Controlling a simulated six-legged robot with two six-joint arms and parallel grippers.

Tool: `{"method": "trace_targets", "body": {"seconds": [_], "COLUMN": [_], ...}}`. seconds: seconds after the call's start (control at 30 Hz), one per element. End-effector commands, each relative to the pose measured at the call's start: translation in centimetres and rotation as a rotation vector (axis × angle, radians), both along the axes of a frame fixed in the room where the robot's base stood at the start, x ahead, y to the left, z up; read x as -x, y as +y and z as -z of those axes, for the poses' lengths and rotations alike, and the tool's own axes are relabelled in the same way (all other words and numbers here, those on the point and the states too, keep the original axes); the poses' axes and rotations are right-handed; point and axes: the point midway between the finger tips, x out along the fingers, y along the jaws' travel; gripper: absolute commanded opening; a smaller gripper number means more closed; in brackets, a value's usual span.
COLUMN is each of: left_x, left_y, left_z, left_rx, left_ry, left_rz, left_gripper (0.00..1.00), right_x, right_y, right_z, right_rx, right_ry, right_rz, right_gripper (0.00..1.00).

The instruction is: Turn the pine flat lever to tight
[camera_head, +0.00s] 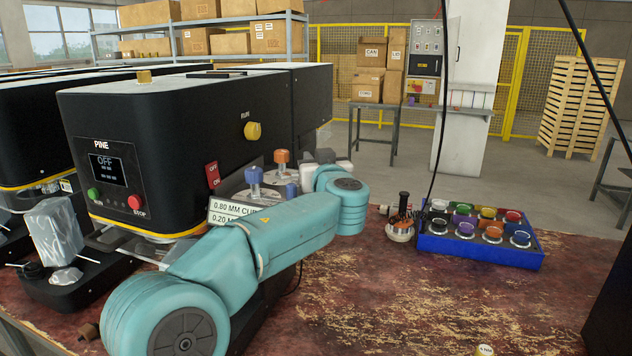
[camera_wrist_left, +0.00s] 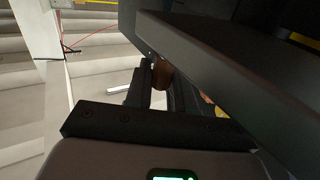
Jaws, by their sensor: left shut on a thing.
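The black PINE machine (camera_head: 185,150) stands on the left with its screen reading OFF. An orange-topped knob (camera_head: 282,157) and a blue-topped knob (camera_head: 254,175) rise from round metal plates at its right side, behind a label plate (camera_head: 232,212). A second blue knob (camera_head: 292,190) shows partly behind my left arm. In the wrist view my left gripper (camera_wrist_left: 157,84) is shut on a brown rounded handle (camera_wrist_left: 162,73). I cannot tell whether this is the flat lever. My right gripper is not in view.
A blue tray (camera_head: 480,254) of several coloured knobbed pieces sits on the worn red bench (camera_head: 400,305). A small orange-and-black device (camera_head: 400,228) stands left of it. The bench front centre is mostly clear. A plastic-wrapped part (camera_head: 55,235) is at the left.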

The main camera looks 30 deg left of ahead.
Motion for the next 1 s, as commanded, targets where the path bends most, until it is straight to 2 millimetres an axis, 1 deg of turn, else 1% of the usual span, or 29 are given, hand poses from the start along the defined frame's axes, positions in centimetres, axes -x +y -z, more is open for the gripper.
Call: {"method": "trace_targets", "body": {"seconds": [0.03,0.1,0.5,0.53,0.57,0.87,1.0], "left_x": [0.2,0.3,0.4,0.4,0.4,0.4,1.4], "left_y": [0.0,-0.1,-0.3,-0.3,-0.3,-0.3,-1.3], "left_z": [0.7,0.4,0.0,0.0,-0.1,0.0,0.1], "left_rx": [0.000,0.000,-0.003,-0.003,-0.003,-0.003,-0.002], "left_ry": [-0.001,-0.002,0.000,0.000,0.000,0.000,-0.002], "left_rz": [0.017,0.037,0.057,0.057,0.057,0.056,0.058], "left_gripper": [0.00,0.00,0.00,0.33,0.43,0.43,0.43], "right_x": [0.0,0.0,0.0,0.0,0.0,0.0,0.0], "right_y": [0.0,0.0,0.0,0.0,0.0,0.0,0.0], "right_z": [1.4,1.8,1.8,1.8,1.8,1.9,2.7], "right_rx": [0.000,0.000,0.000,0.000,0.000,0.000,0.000], "right_ry": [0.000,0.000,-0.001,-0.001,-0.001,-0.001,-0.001], "right_rz": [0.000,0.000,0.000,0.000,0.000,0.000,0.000], "right_gripper": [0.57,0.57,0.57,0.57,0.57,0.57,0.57]}}
